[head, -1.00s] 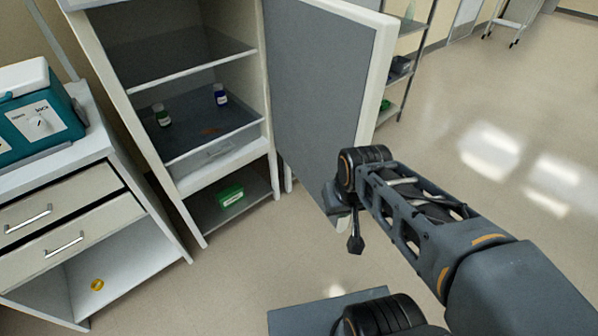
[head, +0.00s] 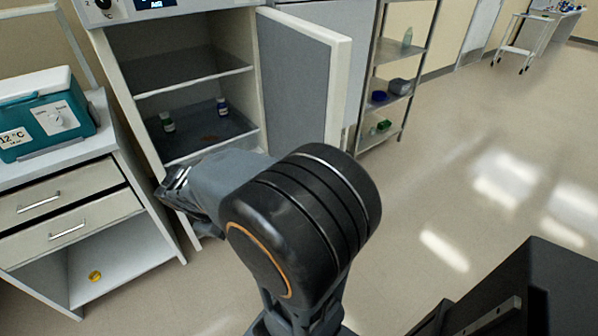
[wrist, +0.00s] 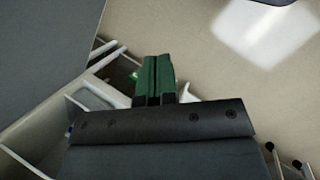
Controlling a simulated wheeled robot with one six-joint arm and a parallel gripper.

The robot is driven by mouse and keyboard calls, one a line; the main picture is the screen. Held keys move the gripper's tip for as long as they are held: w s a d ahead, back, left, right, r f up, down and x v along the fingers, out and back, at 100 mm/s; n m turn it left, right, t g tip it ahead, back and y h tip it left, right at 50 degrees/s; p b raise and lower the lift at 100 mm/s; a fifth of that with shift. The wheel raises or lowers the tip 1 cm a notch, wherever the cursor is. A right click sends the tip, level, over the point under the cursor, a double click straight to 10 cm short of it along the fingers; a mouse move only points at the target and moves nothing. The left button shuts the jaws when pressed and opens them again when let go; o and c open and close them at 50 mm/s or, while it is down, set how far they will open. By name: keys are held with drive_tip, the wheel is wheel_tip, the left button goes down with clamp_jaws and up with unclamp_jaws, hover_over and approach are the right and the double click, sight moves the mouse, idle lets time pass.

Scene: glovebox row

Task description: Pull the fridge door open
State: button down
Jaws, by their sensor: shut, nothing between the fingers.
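The fridge (head: 133,128) stands at the left of the head view with its shelves exposed. Its door (head: 295,88) is swung open to the right, showing a grey inner panel and a pale edge. My arm reaches across the lower front of the fridge, and its bulky joint hides the door's lower part. My gripper (wrist: 153,80) shows in the wrist view with its green fingers together and nothing between them. A grey panel fills that view's upper left, with pale shelf-like parts below it. I cannot tell whether the fingers touch anything.
Inside the fridge are a green-labelled bottle (head: 167,122) and a blue-labelled bottle (head: 222,106). A drawer cabinet (head: 70,215) with a teal device (head: 45,115) stands at left. A metal rack (head: 400,75) stands behind the door.

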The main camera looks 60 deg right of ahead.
drive_tip(key=w+d+f+n+g+h, duration=0.25)
drive_tip(key=d+n+h, duration=0.2)
drive_tip(key=d, duration=0.45)
drive_tip(key=w+d+f+n+g+h, duration=0.1)
drive_tip(key=w+d+n+g+h, duration=0.25)
drive_tip(key=d+h, duration=0.4)
drive_tip(key=s+d, duration=0.3)
drive_tip(key=d, duration=0.3)
drive_tip(key=s+d+n, duration=0.1)
drive_tip(key=s+d, duration=0.3)
drive_tip(key=d, duration=0.3)
drive_tip(key=shift+s+d+g+y, duration=0.25)
drive_tip(key=shift+d+g+y, duration=0.05)
drive_tip(key=shift+y, duration=0.1)
